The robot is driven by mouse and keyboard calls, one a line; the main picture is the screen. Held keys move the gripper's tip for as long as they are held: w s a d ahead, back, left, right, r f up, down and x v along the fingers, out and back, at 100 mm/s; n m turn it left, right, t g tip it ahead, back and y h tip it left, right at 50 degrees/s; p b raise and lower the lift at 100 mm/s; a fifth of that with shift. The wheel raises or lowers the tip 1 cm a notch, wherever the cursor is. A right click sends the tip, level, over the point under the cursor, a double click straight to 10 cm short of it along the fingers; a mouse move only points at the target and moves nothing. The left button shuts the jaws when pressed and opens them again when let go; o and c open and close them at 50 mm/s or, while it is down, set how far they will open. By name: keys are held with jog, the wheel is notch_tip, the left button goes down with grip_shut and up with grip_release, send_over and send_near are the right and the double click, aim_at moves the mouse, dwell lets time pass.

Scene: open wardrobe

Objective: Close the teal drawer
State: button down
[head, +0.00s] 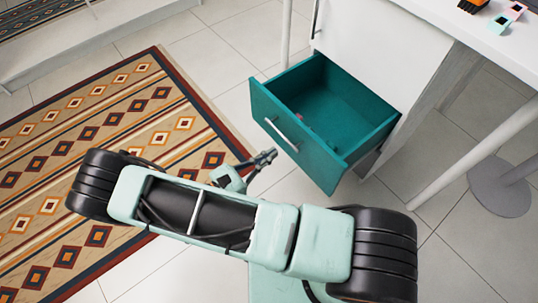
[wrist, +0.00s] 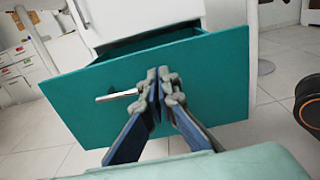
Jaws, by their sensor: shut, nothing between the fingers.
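The teal drawer (head: 298,150) is pulled well out of the white cabinet (head: 362,45) in the head view, with its interior showing. A small reddish item (head: 301,117) lies inside it. The drawer has a pale bar handle (head: 281,134) on its front. In the wrist view the drawer front (wrist: 205,85) fills the middle, with the handle (wrist: 118,95) left of my fingers. My gripper (head: 270,156) is shut and empty, with its fingertips (wrist: 158,75) pointing at the front. I cannot tell whether they touch it.
A patterned rug (head: 110,165) lies on the tiled floor to the left. A white tabletop (head: 490,35) with small items is at the upper right. A table leg (head: 470,155) and a round grey base (head: 500,188) stand right of the cabinet.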

aim_at(303, 132)
jog(key=b+x, duration=0.1)
jog(key=x, duration=0.9)
jog(key=shift+d+b, duration=0.1)
jog(key=shift+b, duration=0.25)
jog(key=shift+w+d, duration=0.1)
